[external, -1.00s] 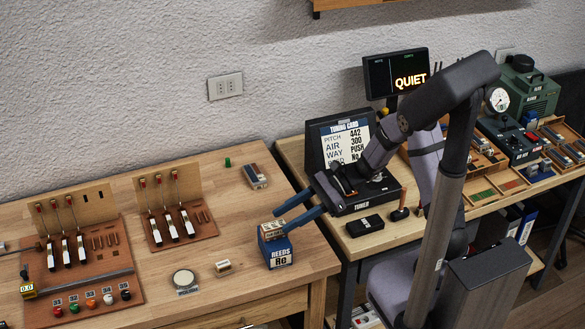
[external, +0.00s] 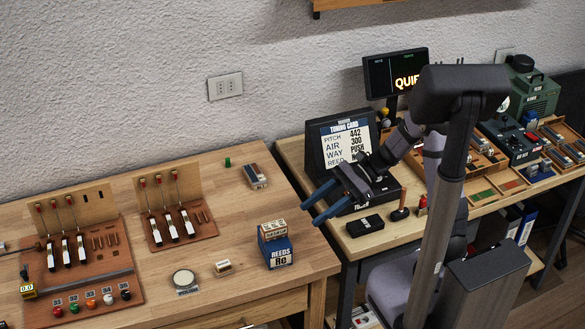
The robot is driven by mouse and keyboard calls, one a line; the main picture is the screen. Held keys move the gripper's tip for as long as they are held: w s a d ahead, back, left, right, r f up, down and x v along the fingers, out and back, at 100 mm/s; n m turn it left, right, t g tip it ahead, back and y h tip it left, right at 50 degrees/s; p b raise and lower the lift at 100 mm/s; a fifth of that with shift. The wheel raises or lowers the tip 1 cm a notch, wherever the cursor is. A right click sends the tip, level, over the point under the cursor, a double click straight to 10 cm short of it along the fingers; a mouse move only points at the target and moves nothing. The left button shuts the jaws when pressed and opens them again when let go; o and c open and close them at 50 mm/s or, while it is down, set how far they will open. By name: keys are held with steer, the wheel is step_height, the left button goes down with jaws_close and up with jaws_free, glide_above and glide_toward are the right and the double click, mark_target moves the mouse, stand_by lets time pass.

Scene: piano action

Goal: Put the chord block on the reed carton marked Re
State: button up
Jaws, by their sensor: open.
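The reed carton (external: 280,256) is blue with a white label reading "REEDS Re". It stands near the right front edge of the wooden table. A small cream and brown block, which looks like the chord block (external: 273,229), rests on top of the carton. My gripper (external: 308,216) has blue fingers, is open and empty. It is to the right of the block and a little higher in the picture, apart from it and from the carton.
A small block (external: 223,267) and a round dial (external: 184,280) lie left of the carton. Boards with levers (external: 178,228) stand further left. A striped block (external: 255,176) lies at the back. The second bench holds a tuning card display (external: 345,143) and a black box (external: 364,225).

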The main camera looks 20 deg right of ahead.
steer(key=s+d+f+n+g+h, duration=0.2)
steer(key=s+d+f+n+h, duration=0.45)
steer(key=s+d+n, duration=0.2)
steer(key=s+d+f+n+t+h, duration=0.1)
steer(key=d+n+t+h, duration=0.1)
steer(key=d+n+h, duration=0.4)
steer(key=d+n, duration=0.2)
steer(key=d, duration=0.3)
steer(key=shift+t, duration=0.3)
steer(key=shift+s, duration=0.1)
